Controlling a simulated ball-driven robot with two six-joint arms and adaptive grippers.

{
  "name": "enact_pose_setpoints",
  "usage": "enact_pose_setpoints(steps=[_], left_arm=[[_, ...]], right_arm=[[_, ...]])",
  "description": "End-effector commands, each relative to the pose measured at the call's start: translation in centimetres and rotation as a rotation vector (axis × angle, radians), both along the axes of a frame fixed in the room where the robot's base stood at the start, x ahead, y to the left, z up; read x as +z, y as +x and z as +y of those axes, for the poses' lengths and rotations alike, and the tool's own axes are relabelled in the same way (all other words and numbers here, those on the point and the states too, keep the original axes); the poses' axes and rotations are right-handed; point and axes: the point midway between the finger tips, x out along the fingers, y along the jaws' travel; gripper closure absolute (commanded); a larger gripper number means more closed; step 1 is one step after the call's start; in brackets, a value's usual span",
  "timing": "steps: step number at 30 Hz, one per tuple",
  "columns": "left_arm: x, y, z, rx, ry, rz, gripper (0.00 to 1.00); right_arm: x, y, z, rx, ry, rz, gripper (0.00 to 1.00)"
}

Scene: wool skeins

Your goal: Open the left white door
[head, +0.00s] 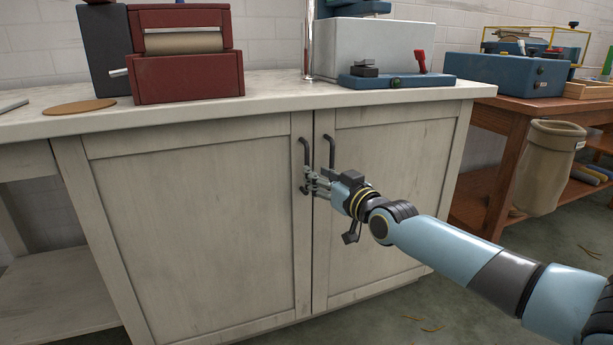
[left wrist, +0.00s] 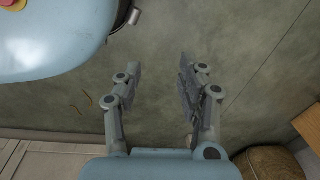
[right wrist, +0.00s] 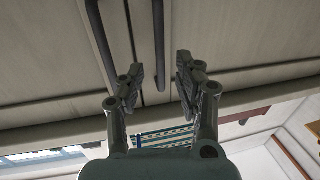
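The left white door (head: 200,235) is a grey-white panel, shut, with a dark vertical bar handle (head: 306,150) near its right edge. My right gripper (head: 311,182) is at the lower part of this handle. In the right wrist view the gripper (right wrist: 160,77) is open, with the dark handle (right wrist: 159,40) between its two fingers and a gap on both sides. My left gripper (left wrist: 157,75) shows only in the left wrist view, open and empty above the floor.
The right white door (head: 390,200), also shut, has its own handle (head: 327,150) close by. The worktop (head: 280,96) above carries a red machine (head: 185,75) and a blue-based device (head: 395,80). A wooden table (head: 490,150) with a cloth bag (head: 548,165) stands at the right.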

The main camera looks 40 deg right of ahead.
Motion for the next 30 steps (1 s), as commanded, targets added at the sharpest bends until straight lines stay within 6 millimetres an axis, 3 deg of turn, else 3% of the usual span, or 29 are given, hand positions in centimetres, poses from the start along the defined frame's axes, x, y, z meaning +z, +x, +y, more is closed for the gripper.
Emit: enact_pose_setpoints(steps=[7,12,24,30], left_arm=[[3.8,2.0,-1.1,-0.005,-0.011,-0.024,0.6],[5.1,3.3,-1.7,-0.01,-0.024,-0.066,0.6],[6.0,3.9,-2.0,-0.011,-0.03,-0.088,0.6],[6.0,3.9,-2.0,-0.011,-0.03,-0.088,0.6]], right_arm=[[-0.4,2.8,-0.1,-0.001,0.0,0.002,0.66],[-0.5,4.7,-0.2,-0.001,0.0,0.002,0.66],[0.0,5.4,-0.2,0.0,0.0,0.001,0.66],[0.0,5.4,-0.2,0.0,0.0,0.001,0.9]])
